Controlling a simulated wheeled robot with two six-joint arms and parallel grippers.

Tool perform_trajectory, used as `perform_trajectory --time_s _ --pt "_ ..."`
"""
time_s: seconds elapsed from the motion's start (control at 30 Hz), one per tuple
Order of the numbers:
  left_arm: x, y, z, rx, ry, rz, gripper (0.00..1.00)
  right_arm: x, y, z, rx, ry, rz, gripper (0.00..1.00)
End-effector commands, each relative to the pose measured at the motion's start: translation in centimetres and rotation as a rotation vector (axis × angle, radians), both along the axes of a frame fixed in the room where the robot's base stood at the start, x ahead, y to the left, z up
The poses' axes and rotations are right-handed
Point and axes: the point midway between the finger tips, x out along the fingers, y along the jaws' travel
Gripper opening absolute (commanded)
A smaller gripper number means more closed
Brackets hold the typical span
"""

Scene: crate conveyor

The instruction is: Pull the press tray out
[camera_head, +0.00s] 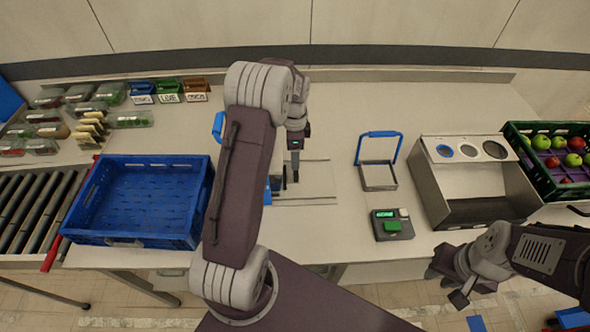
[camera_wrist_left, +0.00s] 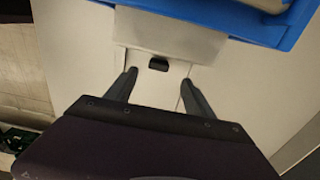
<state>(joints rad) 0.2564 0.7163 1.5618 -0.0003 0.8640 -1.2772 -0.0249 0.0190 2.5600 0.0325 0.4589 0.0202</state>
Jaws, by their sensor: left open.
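The press stands mostly hidden behind my left arm in the head view; a blue part of it (camera_head: 267,190) shows beside the arm, and its blue edge (camera_wrist_left: 225,22) crosses the top of the left wrist view. My right gripper (camera_head: 447,283) is open and empty, off the table's front edge.
A blue crate (camera_head: 140,242) stands at left beside a roller conveyor (camera_head: 30,215).

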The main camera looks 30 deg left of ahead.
Motion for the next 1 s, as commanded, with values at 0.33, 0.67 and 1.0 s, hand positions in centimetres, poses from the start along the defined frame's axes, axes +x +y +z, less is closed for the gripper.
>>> perform_trajectory --time_s 0.33,0.67,1.0 --pt "-0.1 -0.2 -6.2 -0.001 0.004 0.000 0.62 0.0 0.0 1.4 0.000 0.000 0.000 0.25" --pt "0.0 -0.2 -8.9 0.000 0.000 0.000 0.62 0.0 0.0 1.8 0.000 0.000 0.000 0.25" --pt "0.0 -0.2 -8.9 0.001 -0.001 0.000 0.06 0.0 0.0 1.8 0.000 0.000 0.000 0.25"
